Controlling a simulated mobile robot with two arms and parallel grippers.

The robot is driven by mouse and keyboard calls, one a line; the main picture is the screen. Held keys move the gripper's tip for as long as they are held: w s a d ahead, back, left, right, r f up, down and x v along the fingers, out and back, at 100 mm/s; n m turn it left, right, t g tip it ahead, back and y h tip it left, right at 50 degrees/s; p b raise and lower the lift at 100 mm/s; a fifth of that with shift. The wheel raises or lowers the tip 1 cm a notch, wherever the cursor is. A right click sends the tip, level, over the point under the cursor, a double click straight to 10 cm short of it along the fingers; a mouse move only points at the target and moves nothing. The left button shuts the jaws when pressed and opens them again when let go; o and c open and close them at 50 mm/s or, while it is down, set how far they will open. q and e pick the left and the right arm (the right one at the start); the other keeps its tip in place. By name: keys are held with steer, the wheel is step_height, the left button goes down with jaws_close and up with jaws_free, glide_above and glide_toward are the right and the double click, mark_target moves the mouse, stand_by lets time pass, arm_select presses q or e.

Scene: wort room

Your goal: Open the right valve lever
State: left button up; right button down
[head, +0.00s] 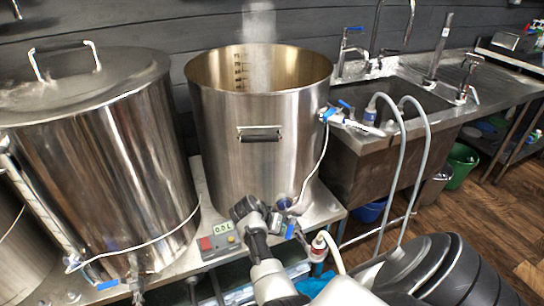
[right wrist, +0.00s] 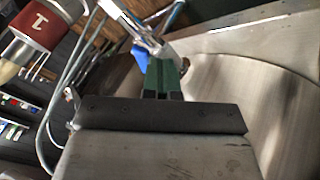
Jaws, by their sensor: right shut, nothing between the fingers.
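The right valve sits low on the front of the middle steel pot (head: 255,165). Its short blue lever (head: 291,231) hangs downward beside the metal valve body. In the right wrist view the blue lever (right wrist: 138,54) shows just left of my fingertips, next to the shiny metal valve part (right wrist: 145,28). My right gripper (right wrist: 165,68) has green-sided fingers, shut and empty, close to the valve. I cannot tell whether they touch the lever. In the head view my right gripper (head: 249,211) is dark and partly covers the valve. My left gripper is in neither view.
A lidded steel pot (head: 105,150) stands left, with its own blue lever (head: 107,285). A 0.0 L display box (head: 219,242) sits on the bench. A red-labelled hose fitting (head: 318,247) with grey hoses is right of the valve. A sink (head: 415,95) stands behind.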

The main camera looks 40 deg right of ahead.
mark_target(291, 233)
steer(key=s+n+t+p, duration=0.1)
steer(key=p, duration=0.1)
steer(key=s+d+n+t+p, duration=0.1)
steer(key=n+p, duration=0.1)
steer(key=s+n+t+p, duration=0.1)
steer(key=n+p, duration=0.1)
steer(key=p, duration=0.1)
steer(key=shift+s+d+r+h, duration=0.2)
steer(key=shift+s+r+h, duration=0.1)
steer(key=shift+s, duration=0.05)
steer(key=shift+s+d+f+n+t+p, duration=0.15)
steer(key=shift+s+d+n+t+p, duration=0.3)
steer(key=shift+n+t+p, duration=0.35)
steer(key=shift+s+d+f+p, duration=0.1)
steer(key=shift+s+d+p, duration=0.1)
steer(key=shift+p, duration=0.1)
steer(key=shift+s, duration=0.1)
steer(key=shift+f, duration=0.1)
